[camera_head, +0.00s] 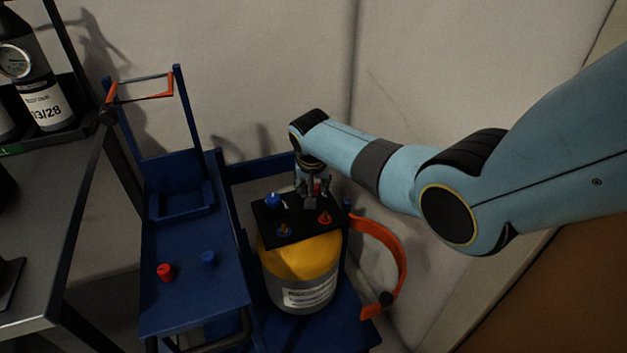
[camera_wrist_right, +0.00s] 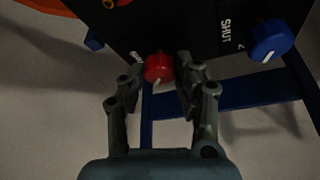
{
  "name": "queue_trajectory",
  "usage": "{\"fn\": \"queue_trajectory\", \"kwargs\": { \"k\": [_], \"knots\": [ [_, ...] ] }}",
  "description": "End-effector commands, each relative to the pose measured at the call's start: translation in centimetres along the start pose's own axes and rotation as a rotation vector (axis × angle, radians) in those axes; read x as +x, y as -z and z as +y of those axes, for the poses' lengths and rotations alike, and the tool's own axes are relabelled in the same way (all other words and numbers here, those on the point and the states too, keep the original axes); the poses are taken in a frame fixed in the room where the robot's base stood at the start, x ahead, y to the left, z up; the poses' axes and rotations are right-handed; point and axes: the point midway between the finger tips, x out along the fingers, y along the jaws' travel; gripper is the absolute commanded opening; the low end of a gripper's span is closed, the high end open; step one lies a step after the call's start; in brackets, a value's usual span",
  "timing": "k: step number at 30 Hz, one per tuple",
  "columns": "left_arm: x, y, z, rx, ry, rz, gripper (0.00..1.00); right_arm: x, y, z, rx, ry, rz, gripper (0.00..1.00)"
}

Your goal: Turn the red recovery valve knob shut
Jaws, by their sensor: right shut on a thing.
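The red valve knob (camera_wrist_right: 158,67) sits at the edge of a black panel (camera_wrist_right: 190,25). My right gripper (camera_wrist_right: 160,78) is shut on the knob, one finger on each side. In the head view my right gripper (camera_head: 313,192) reaches down to the far edge of the panel (camera_head: 290,232), and only a bit of the red knob (camera_head: 317,188) shows. A blue knob (camera_wrist_right: 270,40) with a white mark sits near the printed word SHUT; it also shows in the head view (camera_head: 272,200). My left gripper is out of view.
The panel sits on a yellow-topped grey cylinder (camera_head: 300,260) with an orange strap (camera_head: 400,250) beside it. A red fitting (camera_head: 325,217) and a brass fitting (camera_head: 284,230) stand on the panel.

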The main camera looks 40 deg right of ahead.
Motion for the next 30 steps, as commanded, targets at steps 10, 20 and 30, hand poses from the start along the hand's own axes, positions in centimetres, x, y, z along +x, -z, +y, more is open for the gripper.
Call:
{"fn": "queue_trajectory", "kwargs": {
  "k": [10, 20, 30],
  "knots": [
    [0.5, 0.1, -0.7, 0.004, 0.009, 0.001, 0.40, 0.2, 0.0, -0.3, 0.301, -0.123, -0.001, 0.01],
    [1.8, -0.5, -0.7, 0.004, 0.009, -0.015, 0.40, 0.3, 0.0, -0.3, 0.556, -0.229, 0.000, 0.01],
    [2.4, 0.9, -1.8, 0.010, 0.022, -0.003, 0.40, 0.2, 0.1, -0.4, 0.708, -0.292, -0.001, 0.01]
  ]
}}
